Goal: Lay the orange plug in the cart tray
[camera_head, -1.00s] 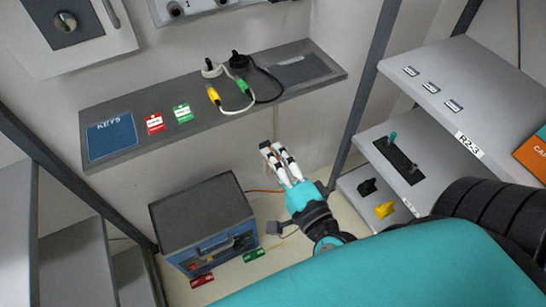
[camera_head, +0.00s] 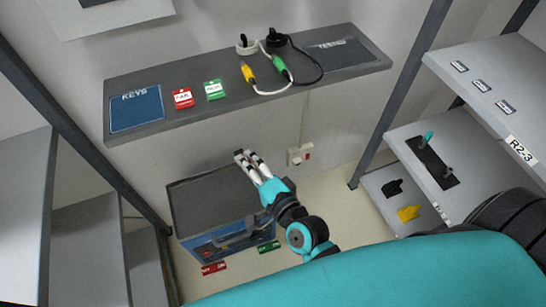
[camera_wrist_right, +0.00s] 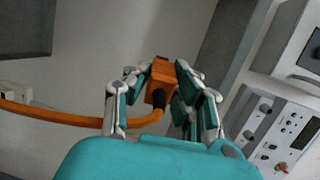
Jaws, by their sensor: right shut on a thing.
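My right gripper (camera_head: 246,156) is shut on the orange plug (camera_wrist_right: 161,76), which sits between the fingers in the right wrist view. Its orange cable (camera_wrist_right: 60,118) runs off to the left. In the head view the plug is mostly hidden by the fingers. The gripper appears above the back right part of a box-like cart with a dark grey top (camera_head: 205,203); its height above it is hard to tell. The cart's blue front (camera_head: 195,246) has an opening with small things inside. The inside of the tray is mostly hidden. My left gripper is not in view.
A wall shelf (camera_head: 215,110) holds a blue KEYS mat (camera_head: 136,108), red and green tags, and yellow and green plugs. A wall socket (camera_head: 300,155) is right of the gripper. Red (camera_head: 214,268) and green (camera_head: 268,247) tags lie before the cart. Racks stand on both sides.

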